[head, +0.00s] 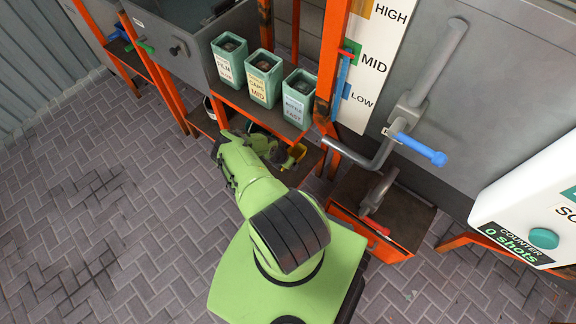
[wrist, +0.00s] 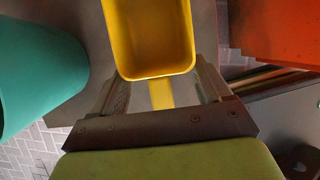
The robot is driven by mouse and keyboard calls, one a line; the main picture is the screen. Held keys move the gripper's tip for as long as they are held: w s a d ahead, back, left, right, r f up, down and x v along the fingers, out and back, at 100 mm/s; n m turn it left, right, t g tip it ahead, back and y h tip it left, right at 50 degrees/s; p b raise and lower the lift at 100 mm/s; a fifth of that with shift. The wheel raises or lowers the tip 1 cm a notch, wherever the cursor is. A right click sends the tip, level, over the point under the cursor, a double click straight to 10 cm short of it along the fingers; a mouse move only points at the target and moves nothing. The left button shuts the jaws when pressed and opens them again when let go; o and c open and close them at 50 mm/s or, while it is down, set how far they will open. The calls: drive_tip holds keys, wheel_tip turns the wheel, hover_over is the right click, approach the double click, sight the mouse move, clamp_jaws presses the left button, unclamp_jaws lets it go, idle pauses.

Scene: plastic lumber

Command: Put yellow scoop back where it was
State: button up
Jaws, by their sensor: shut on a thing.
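The yellow scoop (head: 293,157) shows small at the end of my arm, below the shelf, in the head view. In the wrist view the yellow scoop (wrist: 150,38) fills the upper middle, its open bowl facing the camera and its short handle running down between the fingers. My gripper (wrist: 161,90) is shut on the scoop. In the head view my gripper (head: 280,152) is partly hidden by my arm and the shelf. The place where the scoop belongs is not marked in either view.
Three teal labelled containers (head: 265,78) stand on the orange-edged shelf (head: 255,112) above my gripper. A teal round-sided object (wrist: 38,65) is close at left in the wrist view, and an orange panel (wrist: 280,32) at right. A blue-handled crank (head: 420,149) juts out at right.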

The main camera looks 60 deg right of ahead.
drive_tip(key=b+x, duration=0.2)
drive_tip(key=x, duration=0.1)
drive_tip(key=shift+a+f, duration=0.3)
drive_tip(key=shift+f, duration=0.15)
drive_tip(key=shift+r, duration=0.1)
drive_tip(key=o, duration=0.7)
drive_tip(key=shift+f, duration=0.2)
drive_tip(key=o, duration=0.4)
drive_tip(key=p+v, duration=0.6)
drive_tip(key=v, duration=0.6)
drive_tip(key=shift+d, duration=0.2)
drive_tip(key=shift+a+r+p, duration=0.2)
drive_tip(key=shift+r+p, duration=0.05)
drive_tip(key=shift+p, duration=0.05)
